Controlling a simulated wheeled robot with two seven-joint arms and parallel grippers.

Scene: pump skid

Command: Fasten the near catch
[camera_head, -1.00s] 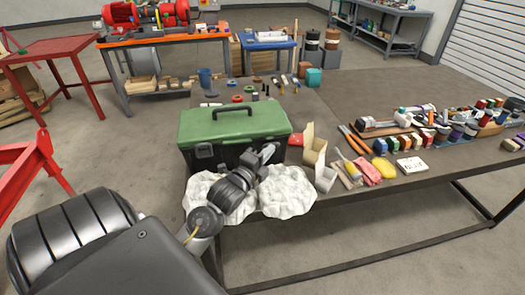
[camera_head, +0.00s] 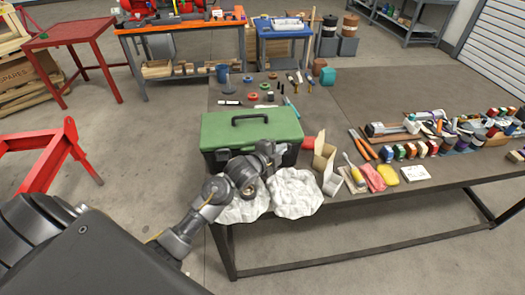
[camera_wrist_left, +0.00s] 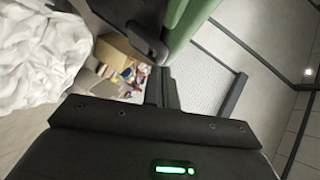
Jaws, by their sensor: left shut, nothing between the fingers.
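The toolbox has a green lid (camera_head: 251,127) and a black body, and stands near the table's front edge in the head view. The lid is down. One dark catch (camera_head: 222,154) shows at the left of its front; my arm covers the front's right part. My left gripper (camera_head: 267,149) is in front of that right part. In the left wrist view, my shut, empty fingers (camera_wrist_left: 161,88) are close below a black catch (camera_wrist_left: 147,40) beside the green lid (camera_wrist_left: 188,18). I cannot tell whether they touch or whether the catch is fastened. My right gripper is not in view.
Crumpled white cloth (camera_head: 297,190) lies right beside my left arm. An open cardboard box (camera_head: 325,160), a yellow sponge (camera_head: 387,174) and a red cloth (camera_head: 369,178) lie to the right. Small tools lie behind the toolbox.

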